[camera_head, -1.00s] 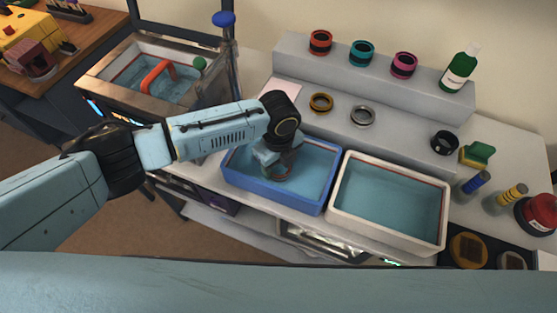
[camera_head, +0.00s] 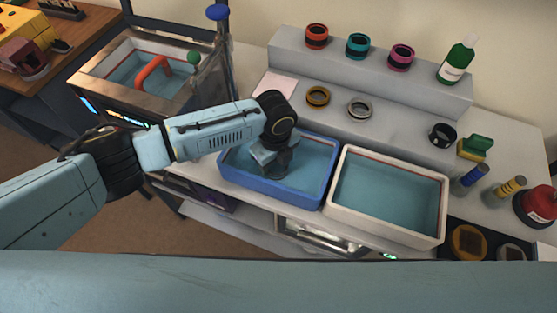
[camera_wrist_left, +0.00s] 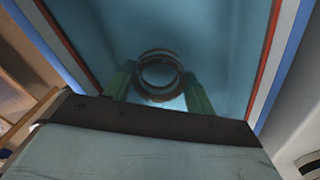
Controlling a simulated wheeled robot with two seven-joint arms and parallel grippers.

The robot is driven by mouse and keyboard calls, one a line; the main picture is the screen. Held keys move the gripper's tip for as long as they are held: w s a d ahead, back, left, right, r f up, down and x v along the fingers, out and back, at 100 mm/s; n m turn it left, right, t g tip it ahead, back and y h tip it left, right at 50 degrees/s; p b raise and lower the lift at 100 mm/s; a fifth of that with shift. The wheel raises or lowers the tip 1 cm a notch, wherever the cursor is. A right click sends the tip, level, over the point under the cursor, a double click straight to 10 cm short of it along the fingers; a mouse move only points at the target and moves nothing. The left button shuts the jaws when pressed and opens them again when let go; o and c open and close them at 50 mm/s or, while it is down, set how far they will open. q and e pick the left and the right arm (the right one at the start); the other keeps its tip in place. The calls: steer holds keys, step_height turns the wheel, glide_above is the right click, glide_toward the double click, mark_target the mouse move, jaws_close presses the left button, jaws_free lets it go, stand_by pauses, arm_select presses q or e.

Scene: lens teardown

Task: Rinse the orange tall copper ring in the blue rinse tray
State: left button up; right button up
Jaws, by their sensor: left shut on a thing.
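The blue rinse tray (camera_head: 257,187) stands at the front of the bench and holds water. My left gripper (camera_head: 274,172) reaches down into it. In the left wrist view the gripper (camera_wrist_left: 160,92) has its two greenish fingers shut on a ring (camera_wrist_left: 160,72), which looks dull brown-grey there against the blue water. I take it for the orange tall copper ring; its colour is hard to tell. In the head view the ring is hidden by the gripper and water. My right gripper is out of view.
A white tray (camera_head: 388,234) of water stands right beside the blue one. Behind are orange-red (camera_head: 317,36), teal (camera_head: 357,46) and magenta (camera_head: 401,57) rings on a raised step, with brass (camera_head: 317,96) and silver (camera_head: 359,107) rings below. An ultrasonic-style tank (camera_head: 130,98) stands left.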

arm_select(q)
steer(key=shift+r+p, duration=0.3)
steer(key=shift+r, duration=0.1)
steer(key=shift+f, duration=0.2)
steer(key=shift+f+b, duration=0.35)
steer(key=shift+f, duration=0.1)
steer(key=shift+r, duration=0.1)
steer(key=shift+r+p, duration=0.55)
steer(key=shift+p, duration=0.2)
steer(key=shift+f, duration=0.15)
